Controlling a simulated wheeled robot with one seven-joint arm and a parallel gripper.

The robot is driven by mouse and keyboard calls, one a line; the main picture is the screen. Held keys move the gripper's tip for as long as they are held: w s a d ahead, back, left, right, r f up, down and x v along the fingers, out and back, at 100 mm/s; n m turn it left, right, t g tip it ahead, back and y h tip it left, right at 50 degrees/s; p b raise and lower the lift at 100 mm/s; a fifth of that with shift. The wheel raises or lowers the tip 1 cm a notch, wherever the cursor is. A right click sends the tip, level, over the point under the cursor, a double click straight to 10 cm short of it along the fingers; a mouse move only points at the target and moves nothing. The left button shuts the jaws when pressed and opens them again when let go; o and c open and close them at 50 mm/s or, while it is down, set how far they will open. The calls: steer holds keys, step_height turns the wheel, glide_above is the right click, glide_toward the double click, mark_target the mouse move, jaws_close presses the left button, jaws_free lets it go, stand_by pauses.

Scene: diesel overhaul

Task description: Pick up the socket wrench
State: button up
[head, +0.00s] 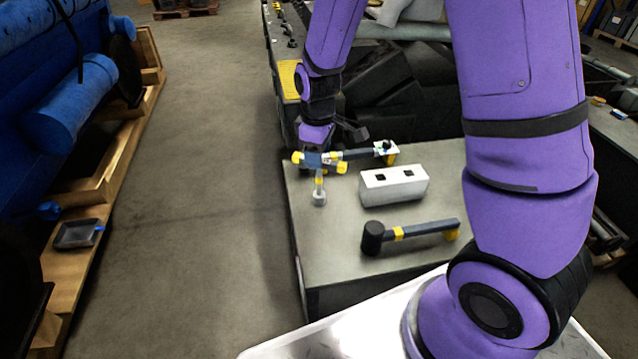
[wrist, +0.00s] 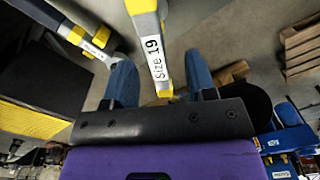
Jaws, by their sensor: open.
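A tool with a yellow section and a white "Size 19" label (wrist: 155,55) lies between my open fingers in the wrist view. My gripper (wrist: 160,82) has one blue finger on each side of it, and I cannot tell if they touch it. In the head view, my gripper (head: 314,158) is low at the table's far left corner, overlapping blue and yellow tools. One of these has a grey shaft with a round socket-like end (head: 319,197). A second labelled tool (wrist: 90,40) is at the upper left in the wrist view.
A light block with two square holes (head: 408,187) stands on the grey table (head: 330,255), right of the gripper. A black-headed mallet (head: 374,238) with a blue and yellow handle lies nearer. Another tool with a white and yellow end (head: 386,151) lies behind the block. Open floor is left.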

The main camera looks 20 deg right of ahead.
glide_above(319, 194)
steer(key=shift+w+d+f, duration=0.1)
steer(key=shift+w+f, duration=0.1)
steer(key=shift+f, duration=1.35)
steer(key=shift+w+d+f, duration=0.1)
steer(key=shift+w+f, duration=0.05)
steer(key=shift+f, duration=1.35)
steer(key=shift+c, duration=0.5)
steer(key=shift+a, duration=0.1)
jaws_close()
